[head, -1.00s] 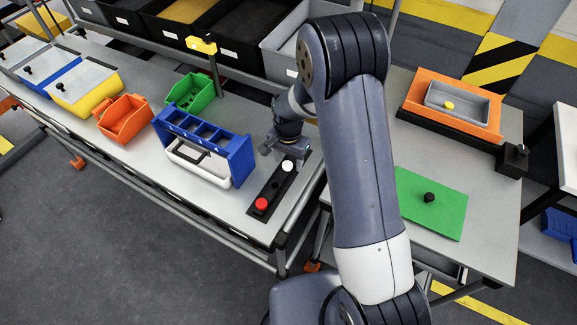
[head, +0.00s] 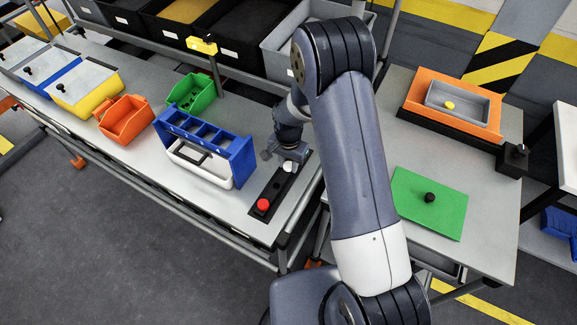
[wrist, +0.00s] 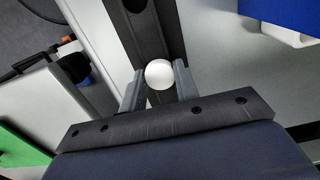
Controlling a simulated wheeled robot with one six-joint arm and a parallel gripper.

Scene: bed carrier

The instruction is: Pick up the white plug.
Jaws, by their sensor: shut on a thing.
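The white plug (head: 288,167) has a round white head. It stands at the black strip (head: 272,190) on the grey table, just under my gripper (head: 288,157) in the head view. In the wrist view the white plug (wrist: 159,74) sits between the two grey fingers of my gripper (wrist: 158,88), which are shut on it. Its lower part is hidden, so I cannot tell whether it is still seated in the strip.
A red plug (head: 263,204) stands at the near end of the strip. A blue rack with a white case (head: 240,165) is close on the left. Green (head: 190,92) and orange bins (head: 125,118) stand further left. A green board (head: 430,203) lies on the right table.

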